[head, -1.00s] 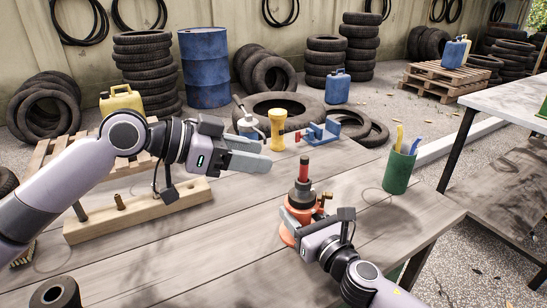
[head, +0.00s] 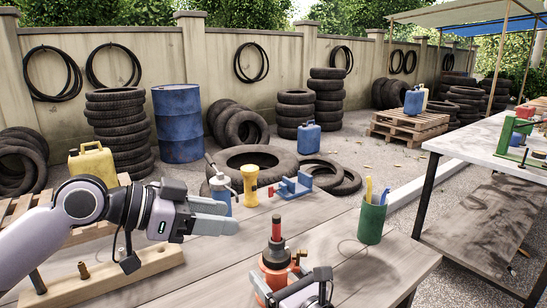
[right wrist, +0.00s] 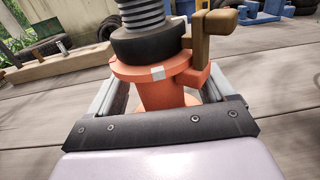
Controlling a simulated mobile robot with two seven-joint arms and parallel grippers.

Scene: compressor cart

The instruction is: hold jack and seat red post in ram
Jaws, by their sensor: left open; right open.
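The jack (head: 272,277) stands upright on the table, with an orange body and a black upper part. A red post (head: 276,228) stands upright at the top of its black ram; I cannot tell how deep it sits. In the right wrist view the orange jack body (right wrist: 160,70) is between the fingers of my right gripper (right wrist: 160,88). That gripper is open around the jack, and contact is unclear. The post is out of that view. My left gripper (head: 237,216) is open and empty, left of the post, with its fingers pointing right.
A green cup (head: 372,222) with pens stands right of the jack. A yellow flashlight (head: 250,187), a blue vise-like tool (head: 292,187) and a bottle (head: 221,190) stand behind. A wooden block (head: 110,277) with pegs lies at left.

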